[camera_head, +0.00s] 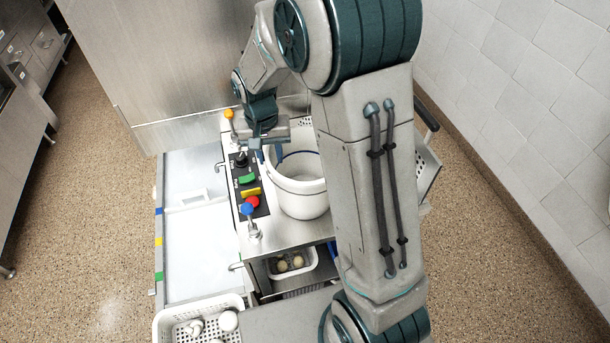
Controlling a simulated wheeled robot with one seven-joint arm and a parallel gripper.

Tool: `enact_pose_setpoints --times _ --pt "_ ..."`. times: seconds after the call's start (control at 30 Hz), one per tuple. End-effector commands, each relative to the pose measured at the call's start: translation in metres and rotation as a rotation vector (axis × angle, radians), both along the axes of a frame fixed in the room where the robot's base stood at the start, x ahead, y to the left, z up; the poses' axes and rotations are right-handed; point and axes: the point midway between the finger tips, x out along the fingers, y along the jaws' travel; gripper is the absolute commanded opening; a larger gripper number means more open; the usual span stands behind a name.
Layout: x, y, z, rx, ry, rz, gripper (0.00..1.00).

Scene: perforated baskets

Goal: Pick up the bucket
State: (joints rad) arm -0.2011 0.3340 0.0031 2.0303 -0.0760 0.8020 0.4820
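The bucket (303,203) is white, round and upright on the metal counter, with a blue strip along its far rim. My arm hides part of its right side. My gripper (262,148) is at the bucket's far left rim, next to a small blue part there. Its fingers are small and partly hidden, so I cannot tell whether they are open or shut, or whether they touch the bucket.
A control panel (246,190) with coloured buttons lies left of the bucket. Levers with an orange knob (229,114) and a blue knob (247,209) stand near it. A perforated white basket (170,324) holds white items at the front. A tiled wall (540,110) is at right.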

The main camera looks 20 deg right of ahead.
Motion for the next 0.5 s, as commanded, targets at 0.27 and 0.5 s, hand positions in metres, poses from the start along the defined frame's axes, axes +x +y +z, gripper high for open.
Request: enact_pose_setpoints --times 0.27,0.5 --pt "0.0 -0.002 -0.036 -0.002 0.005 0.001 0.29" --pt "0.001 -0.002 -0.046 -0.001 0.001 0.0 0.29"
